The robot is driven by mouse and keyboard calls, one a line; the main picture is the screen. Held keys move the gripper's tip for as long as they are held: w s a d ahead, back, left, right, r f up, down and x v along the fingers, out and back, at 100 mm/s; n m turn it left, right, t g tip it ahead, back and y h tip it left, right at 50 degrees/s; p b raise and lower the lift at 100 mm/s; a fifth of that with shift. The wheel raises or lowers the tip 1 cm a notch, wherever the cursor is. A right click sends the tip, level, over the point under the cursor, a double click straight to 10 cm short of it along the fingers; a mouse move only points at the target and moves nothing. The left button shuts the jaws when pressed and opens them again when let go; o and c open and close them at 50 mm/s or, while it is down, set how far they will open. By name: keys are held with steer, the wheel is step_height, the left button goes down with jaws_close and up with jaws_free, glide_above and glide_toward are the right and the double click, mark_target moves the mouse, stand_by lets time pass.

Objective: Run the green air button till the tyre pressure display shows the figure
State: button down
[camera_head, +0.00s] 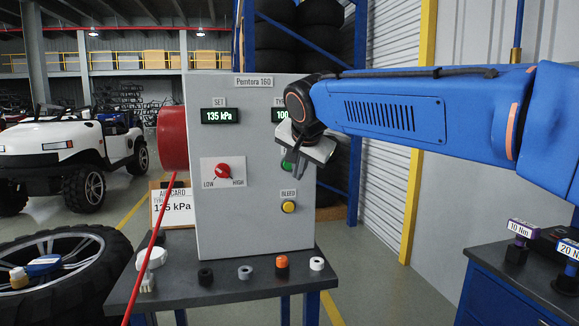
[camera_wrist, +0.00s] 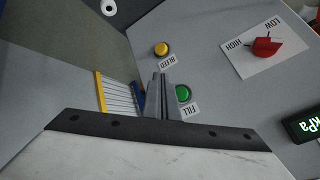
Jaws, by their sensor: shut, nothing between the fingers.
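The grey tester box (camera_head: 240,130), marked Pemtora 160, stands on a bench. Its SET display (camera_head: 220,116) reads 135 kPa. The tyre display (camera_head: 280,115) is partly covered by my arm; "100" shows, and the rest is hidden. The green button (camera_head: 286,166) is mostly hidden behind my gripper (camera_head: 294,166). In the wrist view the green button (camera_wrist: 183,93), labelled FILL, shows just right of my shut, empty fingers (camera_wrist: 163,78). I cannot tell whether the fingertips touch the button or the panel.
The yellow BLEED button (camera_head: 288,207) is below the green one. A red LOW-HIGH knob (camera_head: 223,171) is to the left. A card (camera_head: 165,207) reads 135 kPa. A red hose (camera_head: 152,245) runs down past the bench (camera_head: 220,285), which has several small caps along its front.

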glide_toward(290, 170)
steer(key=shift+w+a+f, duration=0.1)
steer(key=shift+w+f, duration=0.3)
steer(key=shift+f, duration=0.3)
steer(key=shift+w+f, duration=0.35)
steer(key=shift+f, duration=0.35)
steer(key=shift+w+a+f, duration=0.1)
steer(key=shift+w+f, duration=0.3)
steer(key=shift+f, duration=0.3)
steer(key=shift+w, duration=0.1)
stand_by(0.4)
steer(key=shift+w+a, duration=0.1)
steer(key=shift+w, duration=0.15)
steer(key=shift+w+a, duration=0.1)
steer(key=shift+w, duration=0.35)
stand_by(0.8)
steer(key=shift+s, duration=0.15)
stand_by(1.7)
steer(key=shift+s+d, duration=0.25)
steer(key=shift+s, duration=0.45)
steer(key=shift+s, duration=0.1)
steer(key=shift+s+d, duration=0.2)
steer(key=shift+s, duration=0.55)
steer(key=shift+s+d, duration=0.25)
steer(key=shift+s, duration=0.55)
steer(key=shift+s+d, duration=0.2)
steer(key=shift+s, duration=0.55)
